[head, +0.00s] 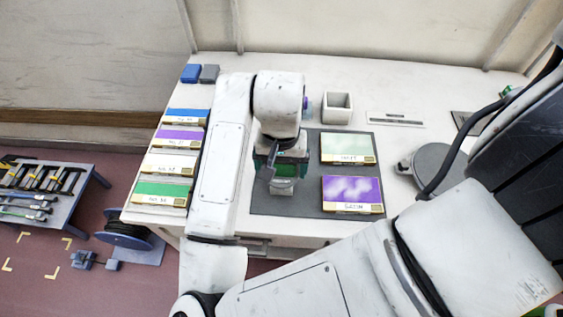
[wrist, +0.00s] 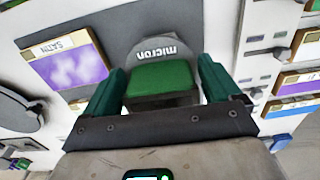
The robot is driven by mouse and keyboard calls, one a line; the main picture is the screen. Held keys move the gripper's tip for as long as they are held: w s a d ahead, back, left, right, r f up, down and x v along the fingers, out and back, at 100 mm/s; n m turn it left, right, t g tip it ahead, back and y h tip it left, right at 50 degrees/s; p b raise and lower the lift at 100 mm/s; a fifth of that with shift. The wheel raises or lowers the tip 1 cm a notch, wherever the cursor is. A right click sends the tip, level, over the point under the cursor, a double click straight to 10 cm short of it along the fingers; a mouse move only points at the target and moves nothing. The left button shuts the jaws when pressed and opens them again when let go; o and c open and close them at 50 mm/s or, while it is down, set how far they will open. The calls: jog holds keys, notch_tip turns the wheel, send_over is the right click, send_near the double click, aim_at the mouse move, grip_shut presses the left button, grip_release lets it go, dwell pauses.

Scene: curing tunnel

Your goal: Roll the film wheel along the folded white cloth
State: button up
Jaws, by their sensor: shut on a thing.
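My gripper (head: 283,168) is over the grey mat, its dark green fingers closed on a grey, rounded piece with a green block, taken to be the film wheel (wrist: 162,80). In the wrist view, the grey part carries the word "micron" and the green block sits between both fingers of my gripper (wrist: 162,92). My wrist hides much of this spot.
A green panel (head: 348,148) and a purple panel (head: 351,190) lie on the grey mat's (head: 305,206) right side. Several labelled panels line the table's left edge. A white square cup (head: 337,107) stands behind the mat. A grey round plate (head: 424,170) is at the right.

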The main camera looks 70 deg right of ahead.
jog(key=shift+r+p, duration=3)
jog(key=shift+r, duration=0.5)
